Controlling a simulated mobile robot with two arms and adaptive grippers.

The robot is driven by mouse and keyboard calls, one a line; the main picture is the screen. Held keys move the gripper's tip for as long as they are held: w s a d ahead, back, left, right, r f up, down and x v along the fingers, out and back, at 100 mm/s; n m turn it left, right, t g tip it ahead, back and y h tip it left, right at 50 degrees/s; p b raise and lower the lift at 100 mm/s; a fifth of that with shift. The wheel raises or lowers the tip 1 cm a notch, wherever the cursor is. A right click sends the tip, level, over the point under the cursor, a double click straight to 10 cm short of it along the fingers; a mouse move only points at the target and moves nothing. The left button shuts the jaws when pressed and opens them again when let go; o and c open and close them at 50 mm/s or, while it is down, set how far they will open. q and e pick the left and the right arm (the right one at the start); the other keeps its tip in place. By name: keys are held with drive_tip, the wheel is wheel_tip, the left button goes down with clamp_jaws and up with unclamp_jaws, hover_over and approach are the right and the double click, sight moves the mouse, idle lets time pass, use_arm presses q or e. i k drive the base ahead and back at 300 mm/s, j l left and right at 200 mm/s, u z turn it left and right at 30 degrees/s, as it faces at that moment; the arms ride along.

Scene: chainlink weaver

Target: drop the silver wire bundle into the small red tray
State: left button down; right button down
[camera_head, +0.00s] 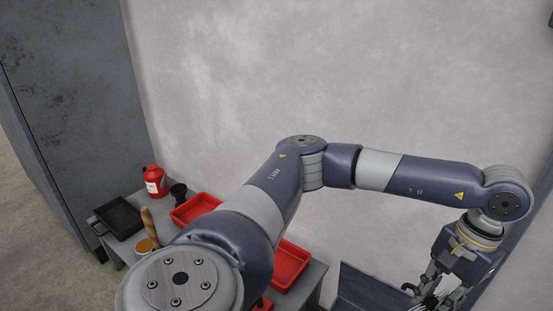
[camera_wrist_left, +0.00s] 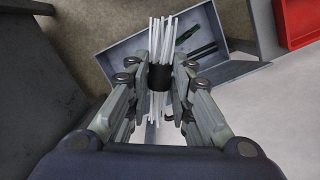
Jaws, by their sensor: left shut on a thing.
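The silver wire bundle (camera_wrist_left: 160,40) is a sheaf of thin pale rods with a black band around its middle. My left gripper (camera_wrist_left: 160,80) is shut on it at the band, and the wire ends stick out on both sides. In the head view my left gripper (camera_head: 432,290) is at the lower right, pointing down. Red trays show on the bench: one at the back (camera_head: 195,208), one nearer (camera_head: 290,265), and a partly hidden piece of red (camera_head: 264,303) below my arm. I cannot tell which is the small one. My right gripper is not in view.
A grey-blue open bin (camera_wrist_left: 126,54) with dark tools in it lies below the bundle. A red tray edge (camera_wrist_left: 298,24) shows at the upper right of the wrist view. A black tray (camera_head: 122,217), a red bottle (camera_head: 155,180) and a brush (camera_head: 148,228) stand on the bench's left.

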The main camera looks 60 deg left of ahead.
sight(278, 260)
drive_tip(key=u, duration=0.5)
drive_tip(key=j+u, duration=0.1)
drive_tip(key=u, duration=0.85)
drive_tip(key=i+j+u, duration=0.1)
drive_tip(key=u, duration=0.4)
